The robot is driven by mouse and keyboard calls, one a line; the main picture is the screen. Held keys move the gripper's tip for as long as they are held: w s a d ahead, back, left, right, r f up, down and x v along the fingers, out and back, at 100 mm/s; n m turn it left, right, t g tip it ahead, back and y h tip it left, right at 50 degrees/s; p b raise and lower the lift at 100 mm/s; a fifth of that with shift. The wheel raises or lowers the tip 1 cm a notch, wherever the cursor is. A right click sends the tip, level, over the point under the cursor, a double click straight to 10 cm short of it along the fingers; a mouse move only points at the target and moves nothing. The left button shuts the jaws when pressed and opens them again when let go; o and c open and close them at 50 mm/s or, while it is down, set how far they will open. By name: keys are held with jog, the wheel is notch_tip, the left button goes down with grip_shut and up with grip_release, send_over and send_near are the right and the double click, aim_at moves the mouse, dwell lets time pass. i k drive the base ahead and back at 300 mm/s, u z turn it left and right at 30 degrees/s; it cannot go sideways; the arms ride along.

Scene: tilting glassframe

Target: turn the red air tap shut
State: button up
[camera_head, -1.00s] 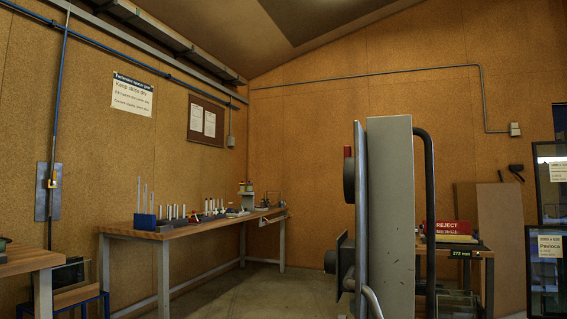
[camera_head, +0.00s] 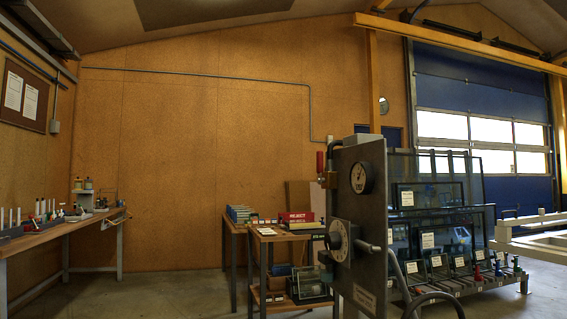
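A small upright red handle (camera_head: 320,161) with a brass-coloured fitting (camera_head: 328,180) below it sits at the left edge of a grey upright panel (camera_head: 362,205). It looks like the red air tap, but it is too small to tell its setting. The panel's face carries a round gauge (camera_head: 359,178) and, lower down, a round dial (camera_head: 338,234) with a grey bar sticking out to the right. Dark hoses run at the panel's top and lower right. My gripper is not in view.
A wooden bench (camera_head: 60,229) stands at the left wall. A small table (camera_head: 275,234) with a red reject sign (camera_head: 297,217) is left of the panel. Racked glass panes (camera_head: 430,170) stand behind it. A pale frame (camera_head: 535,240) is at right. Floor at centre left is clear.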

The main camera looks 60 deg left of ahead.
aim_at(320, 180)
jog(key=u, duration=1.9)
jog(key=k, duration=0.35)
jog(key=u, duration=1.15)
jog(key=i, duration=1.2)
jog(key=z, duration=0.6)
jog(key=i, duration=0.75)
jog(key=z, duration=0.5)
